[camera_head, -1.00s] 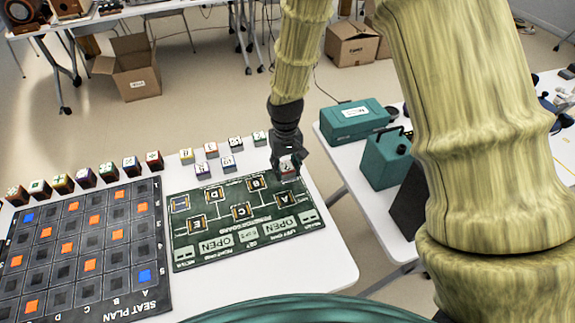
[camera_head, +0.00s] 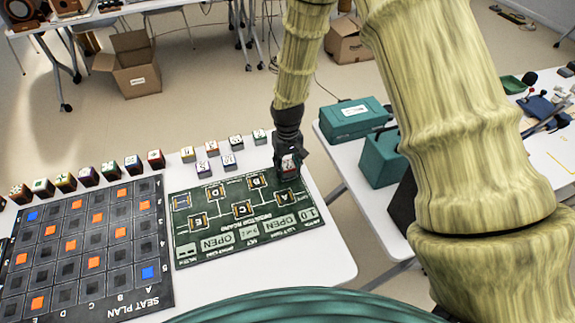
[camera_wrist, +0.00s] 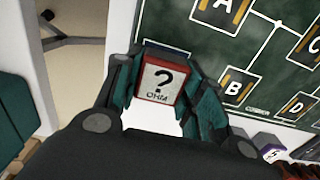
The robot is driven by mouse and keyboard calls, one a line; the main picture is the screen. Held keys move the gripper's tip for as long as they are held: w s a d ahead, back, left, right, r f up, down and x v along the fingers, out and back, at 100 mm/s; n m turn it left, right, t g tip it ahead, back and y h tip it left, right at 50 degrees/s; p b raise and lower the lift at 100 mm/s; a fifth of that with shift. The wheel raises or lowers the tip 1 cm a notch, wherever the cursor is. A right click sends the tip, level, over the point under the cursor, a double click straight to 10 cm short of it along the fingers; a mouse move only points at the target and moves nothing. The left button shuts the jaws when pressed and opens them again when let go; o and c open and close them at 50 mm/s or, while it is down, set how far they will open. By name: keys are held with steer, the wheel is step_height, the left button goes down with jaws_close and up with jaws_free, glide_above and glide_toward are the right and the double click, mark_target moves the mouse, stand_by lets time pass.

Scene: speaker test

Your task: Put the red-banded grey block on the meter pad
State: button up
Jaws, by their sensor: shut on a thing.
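My gripper (camera_head: 290,146) is at the right back corner of the green resistor board (camera_head: 290,243), just behind pad A (camera_head: 285,196). It is shut on a small grey block (camera_wrist: 160,80) with a red band at its edge. The block's face shows a black question mark and "OHM". In the wrist view the block sits between both fingers, in front of the board edge and the white table. I cannot tell whether it is clear of the table.
Several small marked blocks (camera_head: 236,142) stand behind the board, and a row of coloured blocks (camera_head: 88,176) stands behind the dark seat plan board (camera_head: 110,306). A teal case (camera_head: 352,118) and a teal box (camera_head: 384,160) stand on the table at right, across a gap.

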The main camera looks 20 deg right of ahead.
mark_target(287, 164)
steer(key=shift+f, duration=0.2)
steer(key=o, duration=1)
steer(key=shift+r, duration=0.2)
steer(key=shift+r+b, duration=0.95)
steer(key=shift+r, duration=5.05)
